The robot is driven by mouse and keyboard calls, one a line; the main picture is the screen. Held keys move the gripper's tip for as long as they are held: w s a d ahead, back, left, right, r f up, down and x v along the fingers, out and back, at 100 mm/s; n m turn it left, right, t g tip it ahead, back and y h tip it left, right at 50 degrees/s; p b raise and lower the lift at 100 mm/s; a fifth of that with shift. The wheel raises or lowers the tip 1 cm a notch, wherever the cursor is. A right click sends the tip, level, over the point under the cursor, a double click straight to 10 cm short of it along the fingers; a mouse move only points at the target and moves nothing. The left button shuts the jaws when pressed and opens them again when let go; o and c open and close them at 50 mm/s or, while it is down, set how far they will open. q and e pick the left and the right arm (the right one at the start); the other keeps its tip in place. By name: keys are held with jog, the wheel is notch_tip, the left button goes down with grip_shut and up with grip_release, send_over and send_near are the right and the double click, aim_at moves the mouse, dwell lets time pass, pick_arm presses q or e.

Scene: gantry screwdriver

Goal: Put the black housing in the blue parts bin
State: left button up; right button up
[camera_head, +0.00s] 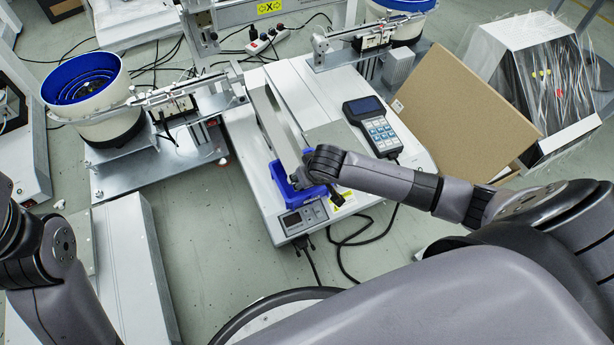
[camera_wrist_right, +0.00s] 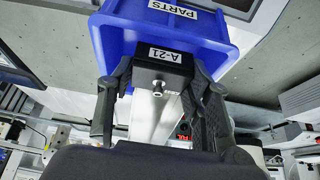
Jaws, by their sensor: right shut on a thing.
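In the right wrist view my right gripper (camera_wrist_right: 160,72) is shut on the black housing (camera_wrist_right: 146,76), a dark block with an A-21 label and a small metal stud. The blue parts bin (camera_wrist_right: 120,36), marked PARTS, is right beside the held housing. I cannot tell whether the housing is above the bin or inside it. In the head view the bin (camera_head: 281,182) sits at the near end of the white machine, and my right gripper (camera_head: 304,177) is at its right side, largely hiding the housing. My left arm shows at the left edge, but its gripper is out of view.
The white machine (camera_head: 243,150) carries a keypad pendant (camera_head: 372,125) right of the bin. A small display box (camera_head: 303,216) is at its near edge. A cardboard sheet (camera_head: 460,110) leans at right. A bowl feeder (camera_head: 92,112) stands at left. Cables lie on the floor.

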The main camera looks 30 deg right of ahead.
jog(key=o, duration=1.2)
jog(key=v, duration=1.2)
